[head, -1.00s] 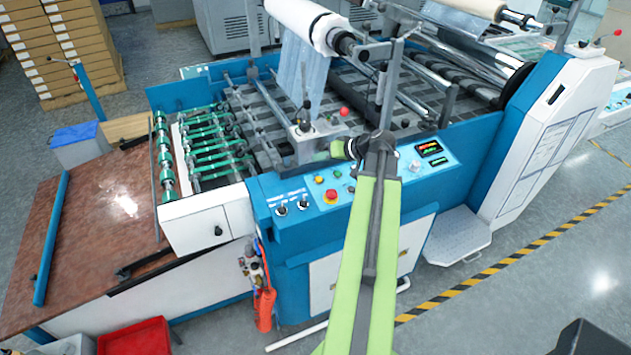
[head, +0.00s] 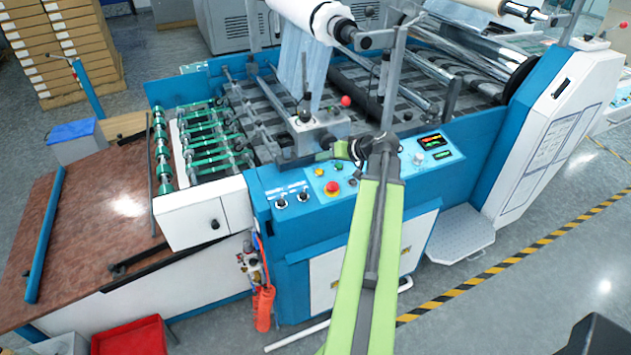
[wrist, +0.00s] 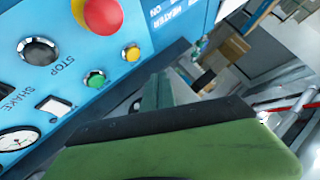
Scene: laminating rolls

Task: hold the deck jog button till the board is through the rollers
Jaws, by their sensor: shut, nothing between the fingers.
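The blue control panel (head: 325,185) is on the front of the laminating machine. In the wrist view it fills the upper left, with a red mushroom button (wrist: 103,14), a yellow button (wrist: 132,54), a green button (wrist: 94,79), a dark button (wrist: 39,51) by the word STOP and a white square button (wrist: 52,106) by SHAKE. I cannot read a deck jog label. My gripper (head: 322,156) is shut and empty, at the panel's back edge in the head view; contact cannot be told. Its green and black finger fills the wrist view's lower part. Rollers (head: 435,65) lie behind; I cannot make out a board.
A control box with a red-knobbed lever (head: 320,128) stands just behind my gripper. A brown table (head: 100,215) is at the left, with a red bin (head: 130,338) before it.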

